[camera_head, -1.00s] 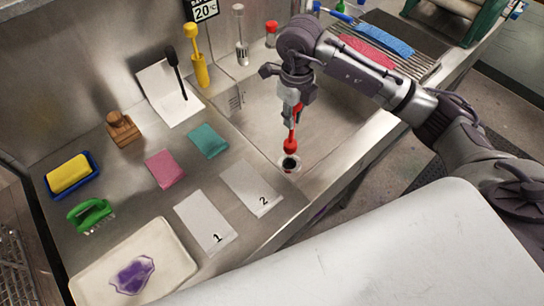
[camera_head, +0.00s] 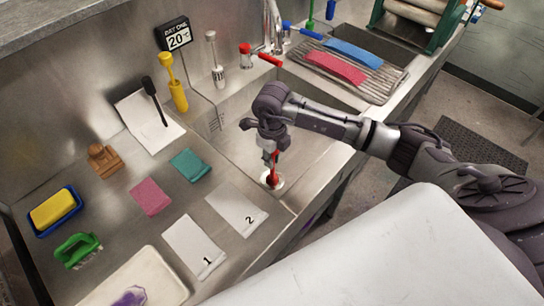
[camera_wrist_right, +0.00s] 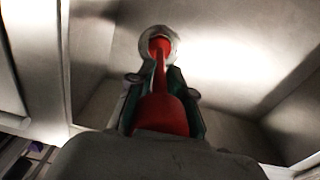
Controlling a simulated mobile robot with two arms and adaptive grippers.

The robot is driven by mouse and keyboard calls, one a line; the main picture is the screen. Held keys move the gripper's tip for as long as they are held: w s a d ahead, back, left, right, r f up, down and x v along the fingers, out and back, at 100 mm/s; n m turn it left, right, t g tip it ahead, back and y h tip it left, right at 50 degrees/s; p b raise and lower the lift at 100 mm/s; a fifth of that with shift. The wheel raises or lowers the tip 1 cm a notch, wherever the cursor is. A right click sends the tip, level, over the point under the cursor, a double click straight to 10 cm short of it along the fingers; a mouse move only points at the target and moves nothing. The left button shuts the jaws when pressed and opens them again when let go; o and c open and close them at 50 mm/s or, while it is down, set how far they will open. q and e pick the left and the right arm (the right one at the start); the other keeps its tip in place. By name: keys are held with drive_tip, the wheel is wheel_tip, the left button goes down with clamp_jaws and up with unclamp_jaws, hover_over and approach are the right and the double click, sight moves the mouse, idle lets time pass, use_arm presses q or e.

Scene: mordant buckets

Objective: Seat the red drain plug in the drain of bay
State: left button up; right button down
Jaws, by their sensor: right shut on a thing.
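The red drain plug (camera_head: 272,178) stands roughly upright at the drain (camera_head: 265,185) in the near part of the steel sink. My right gripper (camera_head: 271,158) is shut on its upper part. In the right wrist view the plug (camera_wrist_right: 160,78) runs away from the fingers (camera_wrist_right: 163,100), and its far end lies inside the round metal drain ring (camera_wrist_right: 171,35). The drain's dark hole is covered by the plug. I cannot tell whether the plug is fully down. My left gripper is not in view.
A blue-handled tap and a red-handled tap (camera_head: 268,60) stand behind the sink (camera_head: 235,120). A ribbed rack (camera_head: 385,85) with pink and blue cloths lies right. Cards 1 (camera_head: 190,245) and 2 (camera_head: 238,210), sponges and a green brush (camera_head: 77,248) lie on the left counter.

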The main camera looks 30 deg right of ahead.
drive_tip(key=c, duration=1.1)
unclamp_jaws()
drive_tip(key=shift+o, duration=0.2)
wheel_tip(320, 180, up, 12)
drive_tip(key=b, duration=0.2)
drive_tip(key=shift+f+b, duration=0.2)
drive_tip(key=shift+b, duration=0.15)
drive_tip(key=shift+r, duration=0.35)
